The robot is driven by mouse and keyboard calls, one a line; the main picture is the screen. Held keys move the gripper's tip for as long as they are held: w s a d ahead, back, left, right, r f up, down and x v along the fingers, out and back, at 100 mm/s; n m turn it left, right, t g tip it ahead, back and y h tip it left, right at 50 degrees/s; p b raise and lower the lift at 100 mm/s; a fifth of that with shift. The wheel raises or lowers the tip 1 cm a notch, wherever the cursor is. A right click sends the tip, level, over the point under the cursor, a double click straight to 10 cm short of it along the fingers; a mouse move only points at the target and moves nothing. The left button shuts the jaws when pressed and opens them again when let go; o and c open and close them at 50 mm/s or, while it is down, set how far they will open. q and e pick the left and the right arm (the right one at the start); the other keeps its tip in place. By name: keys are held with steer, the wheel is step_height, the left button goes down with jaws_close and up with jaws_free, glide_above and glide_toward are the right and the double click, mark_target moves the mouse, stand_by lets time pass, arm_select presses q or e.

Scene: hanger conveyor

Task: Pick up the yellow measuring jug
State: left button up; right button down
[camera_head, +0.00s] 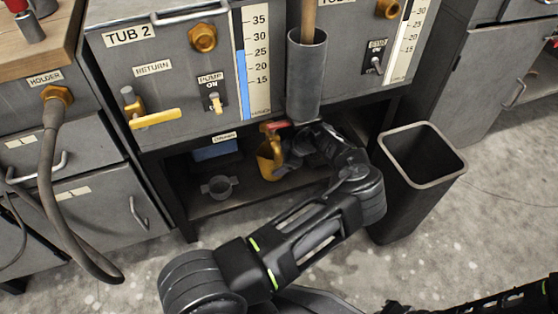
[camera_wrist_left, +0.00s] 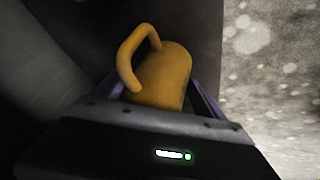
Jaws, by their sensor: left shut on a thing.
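The yellow measuring jug (camera_head: 265,163) is at the lower shelf under the tub in the head view, partly hidden by my left gripper. In the left wrist view the jug (camera_wrist_left: 165,78) sits between my fingers, with its loop handle toward the upper left. My left gripper (camera_head: 284,166) reaches in from the right side of the jug and is shut on it. Whether the jug touches the shelf cannot be told. My right gripper is not in view.
The lower shelf (camera_head: 225,207) also holds a grey cup-like item (camera_head: 217,187) and a blue box (camera_head: 214,149). A grey tube (camera_head: 306,80) hangs on the tub front above my gripper. A black bin (camera_head: 412,190) stands close on the right. Open floor lies in front.

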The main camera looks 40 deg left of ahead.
arm_select(q)
steer(key=shift+r+p, duration=0.1)
steer(key=shift+p, duration=0.3)
steer(key=shift+s+d, duration=0.25)
steer(key=shift+d, duration=0.05)
steer(key=shift+c, duration=1.2)
steer(key=s+d+p, duration=0.1)
steer(key=s+d, duration=0.2)
steer(key=d, duration=0.1)
steer(key=s+d+p, duration=0.2)
steer(key=s+d, duration=0.1)
steer(key=d, duration=0.2)
steer(key=s+d+p, duration=0.1)
steer(key=s+d, duration=0.2)
steer(key=d, duration=0.1)
steer(key=shift+s+d, duration=0.15)
steer(key=shift+d, duration=0.05)
steer(key=shift+c, duration=1)
steer(key=shift+s+d, duration=0.3)
steer(key=shift+d, duration=0.1)
